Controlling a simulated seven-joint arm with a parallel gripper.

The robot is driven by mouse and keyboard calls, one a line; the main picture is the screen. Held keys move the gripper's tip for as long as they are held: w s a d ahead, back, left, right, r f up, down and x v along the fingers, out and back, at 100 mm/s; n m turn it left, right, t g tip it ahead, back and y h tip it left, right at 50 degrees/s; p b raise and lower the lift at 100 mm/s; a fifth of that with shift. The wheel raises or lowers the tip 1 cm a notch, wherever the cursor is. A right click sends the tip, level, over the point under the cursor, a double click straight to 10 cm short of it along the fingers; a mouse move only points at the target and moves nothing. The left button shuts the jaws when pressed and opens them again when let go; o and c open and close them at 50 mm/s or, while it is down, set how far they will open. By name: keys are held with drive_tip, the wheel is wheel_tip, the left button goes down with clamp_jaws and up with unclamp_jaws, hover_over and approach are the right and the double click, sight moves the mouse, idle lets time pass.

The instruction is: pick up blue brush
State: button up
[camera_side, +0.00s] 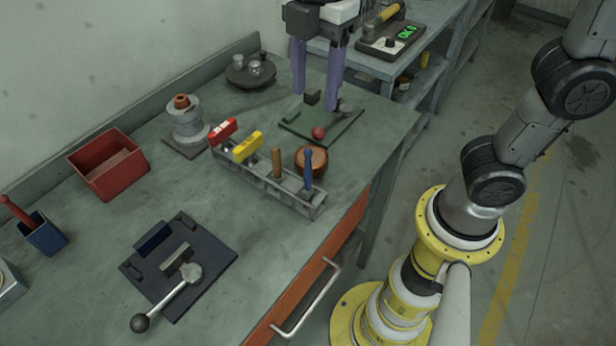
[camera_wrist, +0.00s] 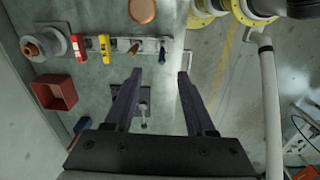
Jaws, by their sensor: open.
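The blue brush (camera_side: 308,168) stands upright in the right end of a grey rack (camera_side: 262,183), its blue handle up; its lower end is partly hidden by the rack. In the wrist view the brush (camera_wrist: 163,52) shows ahead of the fingertips, near the right finger's side of the gap. My gripper (camera_side: 317,99) is open and empty, with two purple fingers pointing down. It is apart from the brush and appears high above the bench. In the wrist view my gripper (camera_wrist: 159,74) has a wide gap between its fingers.
The rack also holds a red tool (camera_side: 223,131), a yellow tool (camera_side: 247,146) and a brown-handled tool (camera_side: 277,161). A red bin (camera_side: 107,165) and a dark plate with a lever (camera_side: 181,294) are also on the bench.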

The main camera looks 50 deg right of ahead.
drive_tip(key=shift+s+a+f+n, duration=0.15)
drive_tip(key=shift+a+f+n, duration=0.15)
drive_tip(key=shift+a+f, duration=0.55)
hover_over(308, 189)
drive_tip(key=f, duration=1.3)
drive_tip(key=shift+w+d+f, duration=0.1)
drive_tip(key=shift+w+d, duration=0.15)
drive_tip(key=shift+d, duration=0.1)
drive_tip(key=shift+c, duration=0.2)
clamp_jaws()
